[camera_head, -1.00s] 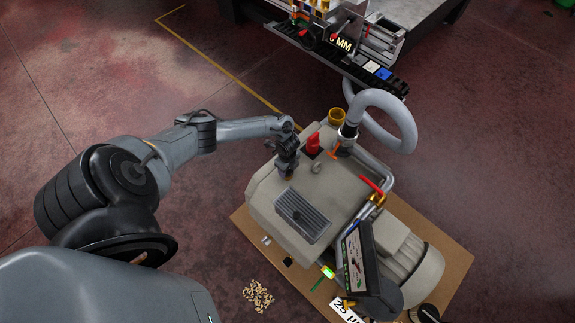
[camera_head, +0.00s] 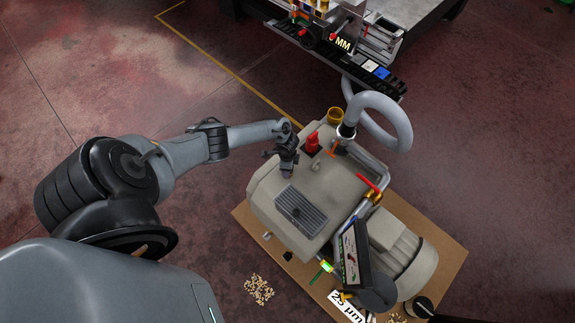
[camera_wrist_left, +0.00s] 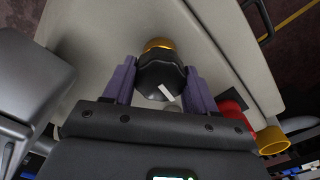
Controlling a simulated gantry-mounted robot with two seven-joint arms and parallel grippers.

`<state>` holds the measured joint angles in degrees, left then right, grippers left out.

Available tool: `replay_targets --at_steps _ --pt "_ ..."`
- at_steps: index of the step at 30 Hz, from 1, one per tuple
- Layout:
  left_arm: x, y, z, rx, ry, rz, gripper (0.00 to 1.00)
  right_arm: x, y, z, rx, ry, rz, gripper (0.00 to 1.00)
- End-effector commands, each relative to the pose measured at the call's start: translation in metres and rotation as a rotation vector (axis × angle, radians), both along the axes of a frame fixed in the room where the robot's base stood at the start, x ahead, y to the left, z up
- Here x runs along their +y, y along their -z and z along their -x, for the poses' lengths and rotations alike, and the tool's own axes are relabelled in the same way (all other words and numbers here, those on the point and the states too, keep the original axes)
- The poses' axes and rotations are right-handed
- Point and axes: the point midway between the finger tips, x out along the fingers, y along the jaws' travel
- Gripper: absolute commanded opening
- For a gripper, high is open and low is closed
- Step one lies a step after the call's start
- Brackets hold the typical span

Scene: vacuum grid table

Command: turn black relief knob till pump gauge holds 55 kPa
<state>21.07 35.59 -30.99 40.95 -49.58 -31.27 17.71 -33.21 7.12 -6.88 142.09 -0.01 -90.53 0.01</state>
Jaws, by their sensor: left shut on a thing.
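The black relief knob (camera_wrist_left: 160,80) sits on a brass collar (camera_wrist_left: 158,44) on the beige pump housing in the left wrist view. It has a white mark on its face. My left gripper (camera_wrist_left: 161,88) is shut on the knob, with one purple finger on each side. In the head view the left gripper (camera_head: 286,172) points down at the top of the pump (camera_head: 335,187) and hides the knob. The pump gauge (camera_head: 351,256) is a tilted dark panel at the pump's front right; its reading is too small to tell. My right gripper is not in view.
A red cap (camera_head: 312,142) and a brass cup (camera_head: 335,115) stand close behind the left gripper. A grey hose (camera_head: 392,112) loops at the back. Pellets (camera_head: 259,289) lie on the floor.

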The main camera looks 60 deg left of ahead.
Motion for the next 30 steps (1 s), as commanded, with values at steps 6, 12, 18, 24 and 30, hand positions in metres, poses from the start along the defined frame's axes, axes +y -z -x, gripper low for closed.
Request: replay_targets --at_steps 6,12,18,24,30 --pt "0.0 -0.001 -0.001 -0.002 -0.005 0.001 0.26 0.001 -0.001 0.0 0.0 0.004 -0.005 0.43" --pt "0.0 -0.001 -0.001 -0.002 -0.004 0.001 0.58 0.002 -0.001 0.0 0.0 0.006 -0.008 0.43" --pt "0.0 0.0 -0.001 -0.001 -0.004 0.001 0.82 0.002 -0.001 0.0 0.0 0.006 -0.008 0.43" --pt "0.0 0.0 0.0 0.0 -0.004 0.0 0.82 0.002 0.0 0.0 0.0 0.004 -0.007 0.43" --pt "0.001 -0.012 0.0 -0.001 -0.005 0.001 0.82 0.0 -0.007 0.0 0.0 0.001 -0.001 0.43"
